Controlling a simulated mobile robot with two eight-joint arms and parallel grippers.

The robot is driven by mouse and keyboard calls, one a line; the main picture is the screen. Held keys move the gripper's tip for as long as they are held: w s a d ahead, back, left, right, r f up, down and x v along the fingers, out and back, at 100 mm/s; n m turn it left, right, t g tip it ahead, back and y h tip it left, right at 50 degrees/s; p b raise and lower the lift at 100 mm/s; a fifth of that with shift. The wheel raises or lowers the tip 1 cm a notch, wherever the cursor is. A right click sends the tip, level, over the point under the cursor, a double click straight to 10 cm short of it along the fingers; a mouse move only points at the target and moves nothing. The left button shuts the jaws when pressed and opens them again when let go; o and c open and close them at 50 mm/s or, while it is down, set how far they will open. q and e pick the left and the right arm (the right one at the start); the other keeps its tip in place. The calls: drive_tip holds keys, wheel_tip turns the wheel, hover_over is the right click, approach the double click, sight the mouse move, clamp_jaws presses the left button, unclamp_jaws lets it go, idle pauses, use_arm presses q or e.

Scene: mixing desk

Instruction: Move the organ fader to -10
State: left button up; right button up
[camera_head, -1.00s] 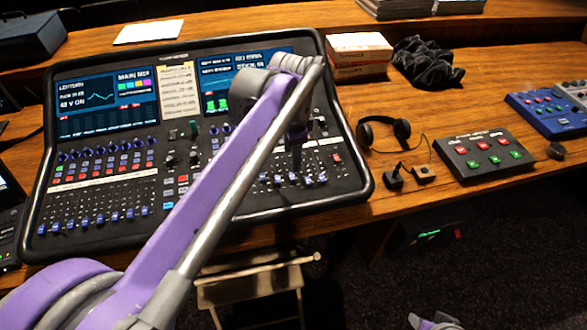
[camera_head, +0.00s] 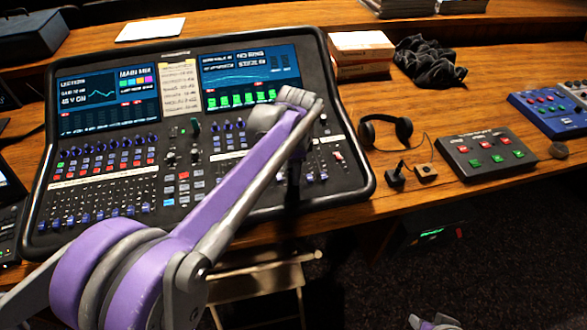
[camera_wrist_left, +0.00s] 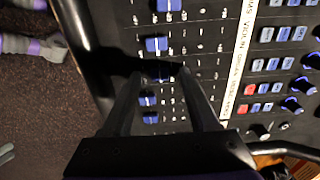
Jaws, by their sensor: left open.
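The mixing desk (camera_head: 110,172) lies on the wooden table, with rows of blue fader caps along its near part. My left gripper (camera_wrist_left: 158,76) is open in the left wrist view, its dark fingers low over the right-hand fader bank. A blue fader cap (camera_wrist_left: 158,79) shows between the fingertips, with other caps (camera_wrist_left: 157,44) on both sides along the row. I cannot tell whether the fingers touch it. The label strip (camera_wrist_left: 242,55) is only partly legible, so I cannot tell which cap is the organ fader. In the head view my left arm hides part of the bank.
Headphones (camera_head: 385,132), a small joystick (camera_head: 396,175) and a button box (camera_head: 486,153) stand right of the desk. The raised black desk rim (camera_wrist_left: 84,45) runs close beside the fingers. A folding stool (camera_head: 255,279) stands below the table edge.

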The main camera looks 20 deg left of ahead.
use_arm(q)
drive_tip(key=shift+f, duration=0.1)
clamp_jaws()
idle(1.4)
